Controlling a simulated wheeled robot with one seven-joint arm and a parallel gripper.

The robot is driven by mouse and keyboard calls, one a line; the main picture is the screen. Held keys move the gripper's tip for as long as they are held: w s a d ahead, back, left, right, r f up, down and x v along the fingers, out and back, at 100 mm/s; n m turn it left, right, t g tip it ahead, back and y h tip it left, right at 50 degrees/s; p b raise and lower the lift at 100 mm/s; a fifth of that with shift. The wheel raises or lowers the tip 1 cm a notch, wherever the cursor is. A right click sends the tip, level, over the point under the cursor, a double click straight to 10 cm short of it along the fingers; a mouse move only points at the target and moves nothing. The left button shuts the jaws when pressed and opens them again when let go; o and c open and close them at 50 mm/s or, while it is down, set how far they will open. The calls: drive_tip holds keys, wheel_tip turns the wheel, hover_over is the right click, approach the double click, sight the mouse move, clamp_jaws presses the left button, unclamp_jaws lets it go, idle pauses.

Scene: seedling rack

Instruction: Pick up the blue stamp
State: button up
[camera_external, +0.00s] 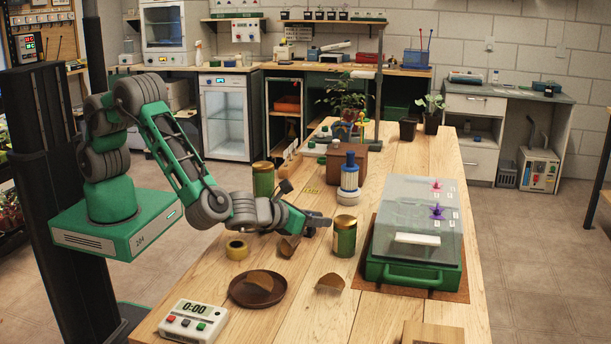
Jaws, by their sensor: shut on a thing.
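My gripper (316,222) reaches in from the left, low over the middle of the wooden table. It is shut on a small dark bluish thing (311,232), which looks to be the blue stamp; the fingers hide most of it. I cannot tell whether it touches the table. A brown wedge-shaped piece (290,246) lies just below and left of the gripper. A blue and white upright cylinder (349,178) stands behind the gripper, apart from it.
A gold-green tin (344,238) stands close right of my gripper; another tin (263,180) stands behind the arm. Yellow tape (237,250), a brown dish (240,294), a timer (190,322) and a clear-lidded green case (415,276) surround it.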

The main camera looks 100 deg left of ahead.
clamp_jaws()
